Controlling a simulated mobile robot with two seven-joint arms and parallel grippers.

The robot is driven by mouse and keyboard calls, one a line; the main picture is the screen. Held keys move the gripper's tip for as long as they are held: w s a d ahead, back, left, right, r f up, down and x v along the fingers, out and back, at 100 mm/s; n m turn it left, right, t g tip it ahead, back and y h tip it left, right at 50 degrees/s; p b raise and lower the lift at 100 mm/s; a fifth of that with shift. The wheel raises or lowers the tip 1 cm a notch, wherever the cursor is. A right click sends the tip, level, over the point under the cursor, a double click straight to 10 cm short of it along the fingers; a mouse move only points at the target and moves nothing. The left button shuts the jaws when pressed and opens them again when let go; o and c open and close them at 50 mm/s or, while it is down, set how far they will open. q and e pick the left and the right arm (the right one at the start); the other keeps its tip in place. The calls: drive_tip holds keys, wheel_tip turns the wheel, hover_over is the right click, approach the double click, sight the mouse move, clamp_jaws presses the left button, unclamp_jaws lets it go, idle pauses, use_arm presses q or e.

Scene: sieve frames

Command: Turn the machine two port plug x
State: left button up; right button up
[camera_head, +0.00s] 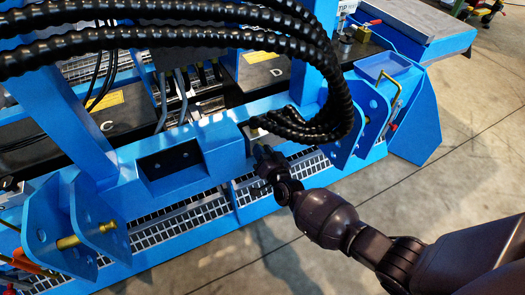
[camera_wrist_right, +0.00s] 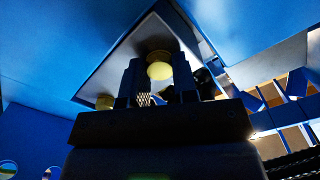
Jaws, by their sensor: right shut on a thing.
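A round yellow brass-coloured plug (camera_wrist_right: 160,70) shows in the right wrist view, in a recess of the blue machine (camera_head: 215,145). My right gripper (camera_head: 262,152) reaches in from the lower right, and its fingers are shut on this plug, one on each side. A second round yellow fitting (camera_wrist_right: 105,102) sits to the left of the fingers in the wrist view. In the head view the gripped plug is hidden by my gripper and the dark hoses. I cannot tell from the pictures which number the plug has. My left gripper does not show.
Thick black ribbed hoses (camera_head: 170,38) arch over the machine and end close beside my right gripper. Blue bracket plates (camera_head: 370,105) stand to its right. A grated step (camera_head: 180,222) runs below. The concrete floor (camera_head: 450,130) at right is clear.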

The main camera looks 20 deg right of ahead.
drive_tip(key=o, duration=0.9)
use_arm(q)
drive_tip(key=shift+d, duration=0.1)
drive_tip(key=p, duration=0.1)
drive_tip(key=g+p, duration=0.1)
drive_tip(key=p, duration=0.1)
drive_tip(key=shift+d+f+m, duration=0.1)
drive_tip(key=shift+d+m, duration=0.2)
use_arm(e)
drive_tip(key=s, duration=1)
drive_tip(key=shift+s+d, duration=0.2)
drive_tip(key=shift+s, duration=0.2)
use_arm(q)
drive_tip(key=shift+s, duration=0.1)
